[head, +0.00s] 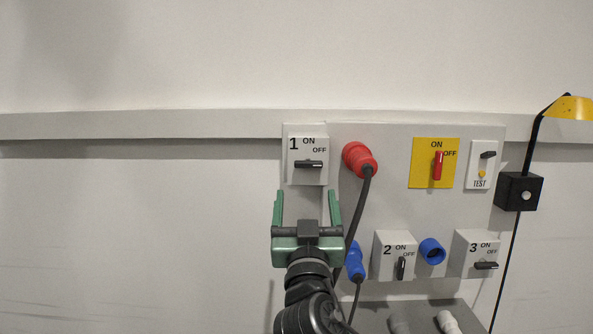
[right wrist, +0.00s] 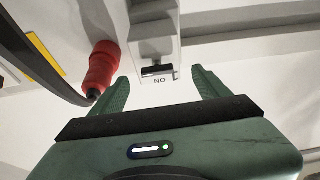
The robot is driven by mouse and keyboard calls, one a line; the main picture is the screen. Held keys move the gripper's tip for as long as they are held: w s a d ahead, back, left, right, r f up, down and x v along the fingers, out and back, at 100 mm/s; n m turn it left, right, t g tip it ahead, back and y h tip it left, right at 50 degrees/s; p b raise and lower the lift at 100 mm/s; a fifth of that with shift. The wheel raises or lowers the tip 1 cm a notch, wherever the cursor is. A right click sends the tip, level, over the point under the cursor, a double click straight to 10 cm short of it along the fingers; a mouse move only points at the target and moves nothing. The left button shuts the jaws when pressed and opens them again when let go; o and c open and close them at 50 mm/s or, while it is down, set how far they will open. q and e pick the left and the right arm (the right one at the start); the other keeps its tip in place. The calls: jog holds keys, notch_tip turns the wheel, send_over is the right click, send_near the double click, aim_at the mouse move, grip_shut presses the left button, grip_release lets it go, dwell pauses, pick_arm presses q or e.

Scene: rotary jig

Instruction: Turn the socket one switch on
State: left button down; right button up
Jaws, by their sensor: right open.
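The socket one switch (head: 308,164) is a black handle on a white box (head: 294,172) marked 1, ON and OFF, at the panel's upper left. Its handle lies level, with ON printed above it and OFF at the upper right. My right gripper (head: 307,194) is open and empty, just below the box in the head view, with its two green fingers pointing up. In the right wrist view, the dark handle (right wrist: 158,70) shows between and beyond the open fingertips (right wrist: 159,78), with ON upside down beside it. Contact cannot be told. My left gripper is out of view.
A red plug (head: 359,160) with a dark cable sits right of switch 1. A blue plug (head: 355,262) and switch boxes 2 (head: 383,262) and 3 (head: 462,262) are lower. A yellow plate (head: 421,170) with a red switch is right. The wall at left is clear.

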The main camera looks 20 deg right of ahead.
aim_at(309, 166)
jog(key=w+r+p, duration=0.1)
jog(key=w+d+r+p, duration=0.1)
jog(key=w, duration=0.1)
jog(key=w+d+r+p, duration=0.1)
jog(key=w+r, duration=0.1)
jog(key=shift+w+d+r+p, duration=0.1)
jog(key=shift+w+d+p, duration=0.1)
jog(key=shift+w, duration=0.15)
jog(key=shift+w+d+r+p, duration=0.1)
jog(key=shift+w+p, duration=0.1)
jog(key=shift+w, duration=0.1)
jog(key=shift+f, duration=0.1)
jog(key=c, duration=1.4)
